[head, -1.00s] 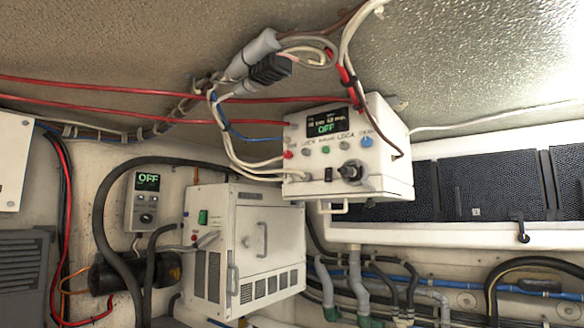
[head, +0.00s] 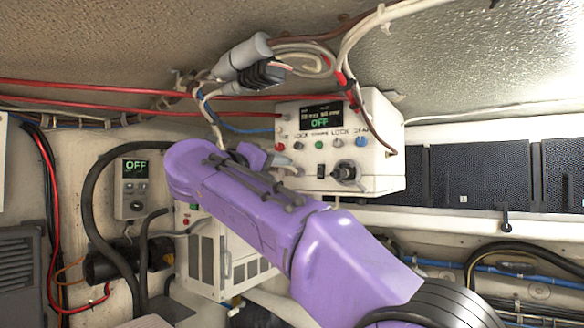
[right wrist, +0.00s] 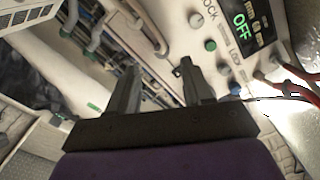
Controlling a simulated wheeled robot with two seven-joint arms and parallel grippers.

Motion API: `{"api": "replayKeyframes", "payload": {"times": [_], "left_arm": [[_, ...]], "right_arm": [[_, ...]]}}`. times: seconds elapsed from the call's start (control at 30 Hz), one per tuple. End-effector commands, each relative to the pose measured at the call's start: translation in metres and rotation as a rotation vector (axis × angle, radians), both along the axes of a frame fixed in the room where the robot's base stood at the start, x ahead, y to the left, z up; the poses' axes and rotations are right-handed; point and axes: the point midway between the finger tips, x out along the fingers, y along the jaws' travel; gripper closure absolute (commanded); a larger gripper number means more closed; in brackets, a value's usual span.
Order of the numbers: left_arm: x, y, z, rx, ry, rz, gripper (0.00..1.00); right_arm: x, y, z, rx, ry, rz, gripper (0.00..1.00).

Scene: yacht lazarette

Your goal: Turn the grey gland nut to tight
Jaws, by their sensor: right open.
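A grey cylindrical cable fitting (head: 242,56), which looks like the gland nut, is in the cable bundle under the ceiling, up and left of the white control box (head: 385,170). A dark ribbed connector (head: 262,77) sits just below it. I cannot make out the fitting in the right wrist view. My right arm reaches across the head view from the lower right, below the fitting and in front of the box's lower left; its fingers are mostly hidden there. In the right wrist view my right gripper (right wrist: 157,72) is open, with nothing seen held. My left gripper is not in view.
The control box panel (right wrist: 225,50) is close to the fingers in the right wrist view. Red wires (head: 120,88) and white cables run near the fitting. A white vented cabinet (head: 207,255) stands below, partly behind my arm. A small OFF panel (head: 134,188) is at left.

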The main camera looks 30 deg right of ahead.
Motion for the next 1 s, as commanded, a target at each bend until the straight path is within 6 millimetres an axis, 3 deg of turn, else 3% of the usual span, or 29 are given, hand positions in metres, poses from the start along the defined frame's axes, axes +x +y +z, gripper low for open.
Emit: {"api": "replayKeyframes", "payload": {"times": [0.1,0.3,0.6,0.63,0.77,0.8,1.0], "left_arm": [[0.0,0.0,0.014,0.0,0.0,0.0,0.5],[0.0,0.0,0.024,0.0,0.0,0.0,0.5],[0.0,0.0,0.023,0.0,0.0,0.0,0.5],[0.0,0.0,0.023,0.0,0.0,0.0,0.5],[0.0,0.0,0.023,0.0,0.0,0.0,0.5],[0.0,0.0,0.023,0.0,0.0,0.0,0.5],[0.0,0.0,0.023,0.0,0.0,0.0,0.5]], "right_arm": [[0.011,-0.026,0.004,0.001,0.003,-0.001,0.5],[0.022,-0.052,0.002,-0.002,0.001,0.0,0.5],[0.024,-0.057,0.0,-0.003,0.001,0.001,0.5],[0.024,-0.057,0.0,-0.003,0.001,0.001,0.53],[0.024,-0.057,0.0,-0.004,0.001,-0.001,0.95],[0.024,-0.057,0.0,-0.003,0.001,0.0,1.0],[0.024,-0.057,-0.001,0.0,-0.003,0.0,1.0]]}}
